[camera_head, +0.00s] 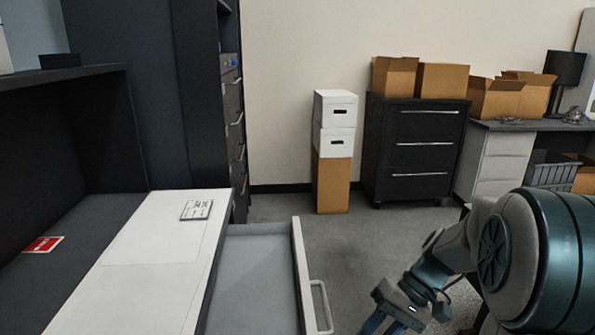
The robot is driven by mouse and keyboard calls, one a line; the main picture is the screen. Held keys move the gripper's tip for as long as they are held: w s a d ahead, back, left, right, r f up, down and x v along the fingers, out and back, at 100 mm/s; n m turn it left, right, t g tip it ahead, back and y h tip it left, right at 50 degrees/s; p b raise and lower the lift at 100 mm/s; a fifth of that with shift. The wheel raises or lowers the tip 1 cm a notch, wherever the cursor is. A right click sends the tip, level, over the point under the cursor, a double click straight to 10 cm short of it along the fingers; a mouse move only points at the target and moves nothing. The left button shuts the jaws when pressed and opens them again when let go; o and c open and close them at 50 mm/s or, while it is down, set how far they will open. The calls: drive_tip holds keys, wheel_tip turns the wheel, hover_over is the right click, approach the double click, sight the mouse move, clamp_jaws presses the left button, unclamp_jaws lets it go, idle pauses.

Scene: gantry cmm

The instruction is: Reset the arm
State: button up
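My arm reaches in from the right edge. My gripper (383,324) is at the bottom, right of the middle, and points down. Its blue fingers are cut off by the lower picture edge, so I cannot tell whether they are open or shut or whether they hold anything. It is to the right of an open drawer (255,275) and apart from the drawer's handle (321,305) in the picture.
The drawer juts out below a white-topped bench (150,275) at left, with a small label plate (196,210) on top. Stacked boxes (334,140), a black drawer cabinet (412,150) and a desk (500,160) line the wall. Grey floor (370,235) lies clear between.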

drive_tip(key=s+r+t+h+p, duration=0.3)
drive_tip(key=r+p, duration=0.3)
drive_tip(key=r, duration=0.3)
drive_tip(key=s+r+t+h+p, duration=0.3)
drive_tip(key=s+r+h+p, duration=0.1)
drive_tip(key=r+p, duration=0.3)
wheel_tip(320, 180, up, 2)
drive_tip(key=shift+s+d+r+m+h, duration=0.15)
drive_tip(key=shift+s+m+h, duration=0.2)
drive_tip(key=shift+s, duration=0.5)
